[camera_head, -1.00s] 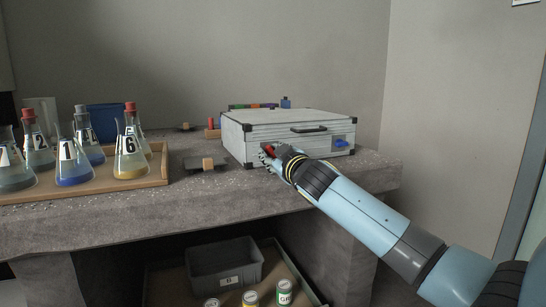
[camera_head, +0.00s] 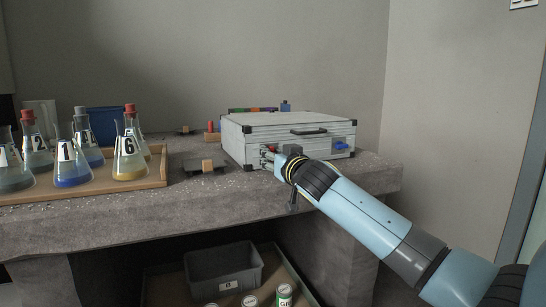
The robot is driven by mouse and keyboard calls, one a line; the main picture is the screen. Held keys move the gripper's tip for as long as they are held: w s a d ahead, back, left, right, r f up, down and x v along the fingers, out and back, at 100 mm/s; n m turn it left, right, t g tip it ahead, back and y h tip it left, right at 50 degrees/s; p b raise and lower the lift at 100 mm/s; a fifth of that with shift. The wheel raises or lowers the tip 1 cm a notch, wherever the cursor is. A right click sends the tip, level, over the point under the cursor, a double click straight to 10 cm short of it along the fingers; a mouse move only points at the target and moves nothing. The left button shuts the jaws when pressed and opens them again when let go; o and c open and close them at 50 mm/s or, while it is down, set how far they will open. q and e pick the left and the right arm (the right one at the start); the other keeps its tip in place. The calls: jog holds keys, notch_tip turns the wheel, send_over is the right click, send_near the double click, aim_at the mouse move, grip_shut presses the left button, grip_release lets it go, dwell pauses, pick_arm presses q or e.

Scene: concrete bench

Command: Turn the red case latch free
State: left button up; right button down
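The pale grey case (camera_head: 245,145) stands shut on the concrete bench, with dark corners and a black handle (camera_head: 308,132) on its front. A blue latch (camera_head: 342,146) sits on a blue plate at the front right. At the front left, a small bit of red (camera_head: 271,148) shows beside my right gripper (camera_head: 268,158); the rest of the red latch is hidden. My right gripper is at the latch, its fingers small and partly hidden by its own wrist, so I cannot tell whether they grip it. My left gripper is out of view.
A wooden tray (camera_head: 150,183) with several numbered flasks stands at the left. A small wooden block on a dark plate (camera_head: 207,166) lies left of the case. Below the bench are a grey bin (camera_head: 225,268) and several cans (camera_head: 284,292).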

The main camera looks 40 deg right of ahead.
jog(key=shift+f, duration=0.2)
jog(key=c, duration=1.4)
grip_release()
jog(key=shift+o, duration=0.2)
jog(key=shift+s+r, duration=0.1)
jog(key=v, duration=1.2)
